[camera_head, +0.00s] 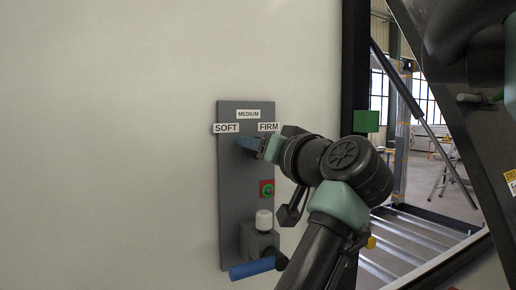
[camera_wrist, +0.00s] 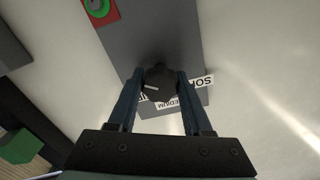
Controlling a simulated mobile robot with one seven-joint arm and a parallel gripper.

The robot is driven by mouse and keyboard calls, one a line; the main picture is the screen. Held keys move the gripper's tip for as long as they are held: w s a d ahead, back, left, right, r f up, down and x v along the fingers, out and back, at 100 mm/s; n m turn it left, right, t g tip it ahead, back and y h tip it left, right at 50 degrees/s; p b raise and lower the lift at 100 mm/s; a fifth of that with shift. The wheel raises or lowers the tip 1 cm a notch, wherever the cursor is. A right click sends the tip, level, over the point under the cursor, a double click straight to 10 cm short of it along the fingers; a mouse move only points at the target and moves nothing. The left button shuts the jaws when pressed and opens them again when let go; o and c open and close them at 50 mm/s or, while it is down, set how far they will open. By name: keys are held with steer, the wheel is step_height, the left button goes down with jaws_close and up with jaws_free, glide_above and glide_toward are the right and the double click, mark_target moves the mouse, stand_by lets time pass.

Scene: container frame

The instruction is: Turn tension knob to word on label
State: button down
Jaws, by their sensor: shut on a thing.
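The dark round tension knob (camera_wrist: 160,80) is on the grey panel (camera_head: 233,190), below the word labels. My gripper (camera_head: 249,144) reaches the panel from the right, its two blue fingers on either side of the knob and shut on it. In the head view the fingers hide the knob. In the wrist view a short white mark on the knob points left, toward the FIRM side. The SOFT label (camera_head: 227,128) is at left, the MEDIUM label (camera_head: 248,114) at top and the FIRM label (camera_head: 269,127) at right. In the wrist view a finger partly hides FIRM.
Below the knob are a red-framed green button (camera_head: 267,188), a white cap (camera_head: 264,220) on a grey box and a blue handle (camera_head: 251,269). A dark frame post (camera_head: 354,65) with a green block (camera_head: 366,121) stands to the right. The pale wall at left is clear.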

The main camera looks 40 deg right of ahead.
steer(key=m+b, duration=0.1)
steer(key=m, duration=0.4)
steer(key=shift+m, duration=0.3)
steer(key=m, duration=0.5)
steer(key=shift+m, duration=0.3)
steer(key=shift+c, duration=1.6)
jaws_free()
steer(key=shift+s+f, duration=0.1)
